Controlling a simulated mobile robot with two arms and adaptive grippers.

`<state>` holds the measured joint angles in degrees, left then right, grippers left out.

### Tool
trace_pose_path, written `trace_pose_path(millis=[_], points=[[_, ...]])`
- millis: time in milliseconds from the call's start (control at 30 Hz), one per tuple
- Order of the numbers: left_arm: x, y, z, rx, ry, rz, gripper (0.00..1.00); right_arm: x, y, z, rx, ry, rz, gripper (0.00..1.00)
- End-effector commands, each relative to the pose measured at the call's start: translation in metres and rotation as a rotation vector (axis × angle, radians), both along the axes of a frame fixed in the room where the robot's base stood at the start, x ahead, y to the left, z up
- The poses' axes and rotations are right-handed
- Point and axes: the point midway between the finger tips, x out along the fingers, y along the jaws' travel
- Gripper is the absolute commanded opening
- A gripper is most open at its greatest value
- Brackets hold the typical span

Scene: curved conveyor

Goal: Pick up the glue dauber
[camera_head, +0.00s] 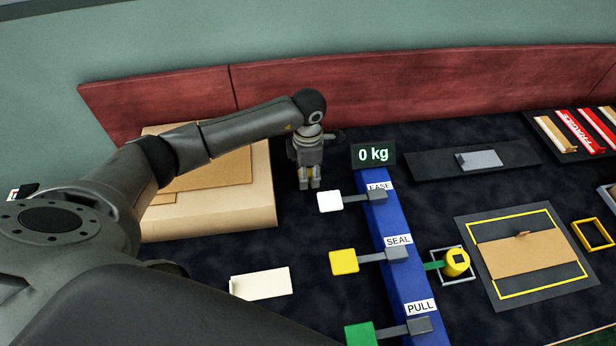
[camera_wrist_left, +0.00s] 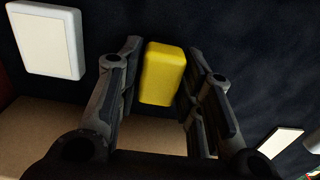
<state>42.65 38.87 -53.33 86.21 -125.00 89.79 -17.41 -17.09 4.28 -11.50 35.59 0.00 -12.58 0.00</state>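A yellow cylinder with a dark square top and a green stem (camera_head: 456,262) sits in a small grey frame right of the blue post; it looks most like the glue dauber, though I cannot be certain. My left gripper (camera_head: 310,185) hangs with its fingers down between the cardboard stack and the blue post, well up and left of that piece. In the left wrist view its fingers (camera_wrist_left: 163,95) stand apart. My right gripper is not in view.
The blue post (camera_head: 400,235) carries a "0 kg" display (camera_head: 374,155) and white (camera_head: 330,201), yellow and green (camera_head: 361,334) paddles. A cardboard stack (camera_head: 245,212) is left of the gripper. A white card (camera_head: 262,284) lies in front. A yellow-outlined mat (camera_head: 505,292) lies right.

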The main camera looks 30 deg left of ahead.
Motion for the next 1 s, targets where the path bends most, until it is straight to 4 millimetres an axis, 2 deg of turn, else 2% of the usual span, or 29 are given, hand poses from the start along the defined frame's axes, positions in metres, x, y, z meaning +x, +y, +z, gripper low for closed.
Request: trace_pose_path(millis=[33, 167, 433, 567, 733, 867, 1000], points=[[0.0, 0.0, 0.0, 0.0, 0.0, 0.0, 0.23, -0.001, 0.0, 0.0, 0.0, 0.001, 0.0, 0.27], [0.0, 0.0, 0.0, 0.0, 0.0, 0.0, 0.07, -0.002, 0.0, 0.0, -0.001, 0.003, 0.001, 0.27], [0.0, 0.0, 0.002, 0.001, -0.001, 0.0, 0.06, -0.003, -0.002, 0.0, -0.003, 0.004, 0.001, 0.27], [0.001, 0.001, 0.009, 0.0, -0.002, 0.0, 0.06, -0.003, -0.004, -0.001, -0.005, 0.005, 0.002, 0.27], [0.002, 0.001, 0.032, 0.001, -0.006, -0.001, 0.06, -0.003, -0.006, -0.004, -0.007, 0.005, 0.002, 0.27], [-0.007, -0.021, 0.057, -0.002, -0.007, -0.007, 0.06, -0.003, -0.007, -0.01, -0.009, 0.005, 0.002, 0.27], [-0.017, -0.048, 0.091, -0.002, -0.009, -0.008, 0.06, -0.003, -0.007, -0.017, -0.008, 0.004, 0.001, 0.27]])
